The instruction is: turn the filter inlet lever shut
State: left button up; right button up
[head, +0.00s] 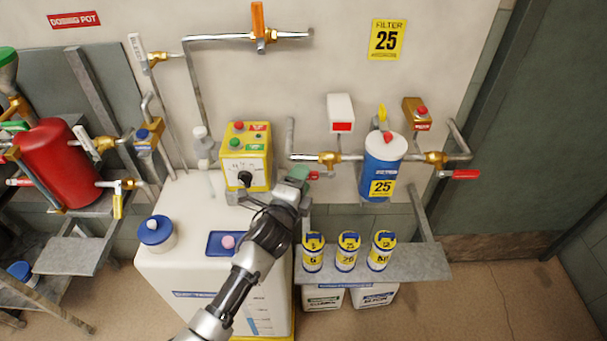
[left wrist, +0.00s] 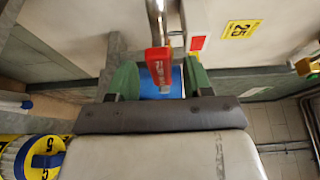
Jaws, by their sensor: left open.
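The filter inlet lever (head: 313,175) is red and sits at the brass valve (head: 330,158) on the pipe left of the blue filter housing (head: 383,165). My left gripper (head: 303,186) is at the lever's left end and hides part of it in the head view. In the left wrist view the red lever (left wrist: 159,72), with white lettering, lies between the two green fingers (left wrist: 161,66). The fingers are open, with a gap on each side of the lever. My right gripper is not in view.
A yellow control box (head: 245,160) is close left of my gripper. Below are a grey shelf (head: 425,265) with yellow-blue canisters (head: 347,252) and a white tank (head: 185,275). Another red lever (head: 460,175) is on the housing's right side.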

pick_arm(q)
jog(key=shift+x, duration=0.95)
grip_shut()
